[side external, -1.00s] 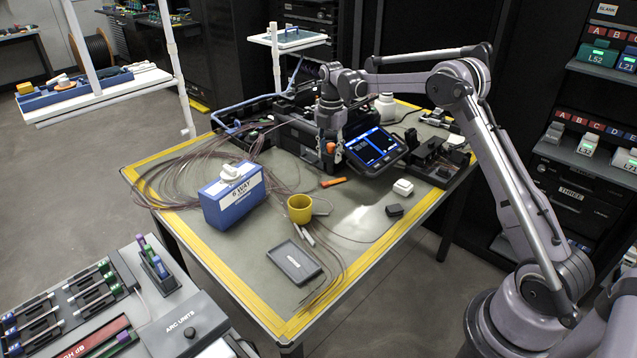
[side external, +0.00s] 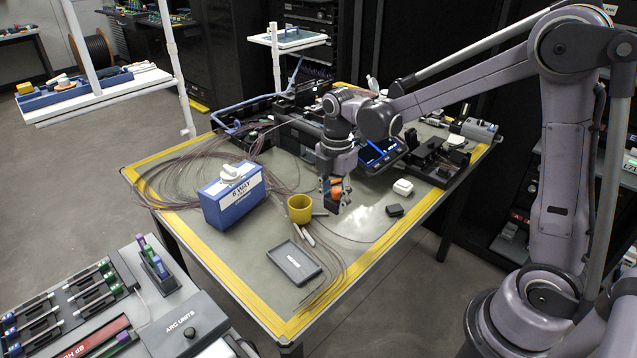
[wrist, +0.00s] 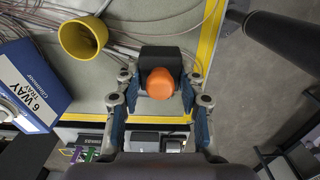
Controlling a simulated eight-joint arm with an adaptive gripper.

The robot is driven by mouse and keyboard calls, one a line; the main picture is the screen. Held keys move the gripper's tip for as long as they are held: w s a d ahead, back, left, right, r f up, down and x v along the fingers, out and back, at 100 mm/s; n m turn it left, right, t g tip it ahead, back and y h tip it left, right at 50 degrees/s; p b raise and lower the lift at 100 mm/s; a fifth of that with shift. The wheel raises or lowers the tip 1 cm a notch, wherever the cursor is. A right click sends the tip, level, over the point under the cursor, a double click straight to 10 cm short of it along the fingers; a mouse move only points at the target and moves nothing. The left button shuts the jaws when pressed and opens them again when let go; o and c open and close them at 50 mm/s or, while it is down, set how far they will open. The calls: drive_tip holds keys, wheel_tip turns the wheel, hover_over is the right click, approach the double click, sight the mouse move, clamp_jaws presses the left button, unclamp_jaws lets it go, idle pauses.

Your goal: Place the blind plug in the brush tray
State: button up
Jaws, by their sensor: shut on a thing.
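My gripper (side external: 335,196) is above the table, right of the yellow cup. In the wrist view my gripper (wrist: 160,88) is shut on a black block with a rounded orange end (wrist: 160,84), taken to be the blind plug. Its orange part (side external: 336,190) also shows between the fingers in the side view. A flat dark grey tray with a small pale label (side external: 294,264) lies near the table's front edge, below and left of the gripper, and looks empty. It is taken to be the brush tray; the label is too small to read. The tray is not clear in the wrist view.
The yellow cup (side external: 300,208) and blue "6 WAY" box (side external: 232,198) stand left of the gripper; the cup (wrist: 82,37) also shows in the wrist view. White pens (side external: 306,236) and loose fibres lie near the tray. A white case (side external: 403,187) and black case (side external: 394,210) lie right.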

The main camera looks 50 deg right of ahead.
drive_tip(key=shift+s+a, duration=0.3)
drive_tip(key=shift+s, duration=0.1)
drive_tip(key=shift+a+f, duration=0.25)
drive_tip(key=shift+a, duration=0.1)
hover_over(292, 263)
wheel_tip(292, 263, down, 6)
drive_tip(key=shift+d+f, duration=0.1)
drive_tip(key=shift+f, duration=2.2)
drive_tip(key=shift+f, duration=0.15)
drive_tip(key=o, duration=1.2)
drive_tip(key=shift+c, duration=0.2)
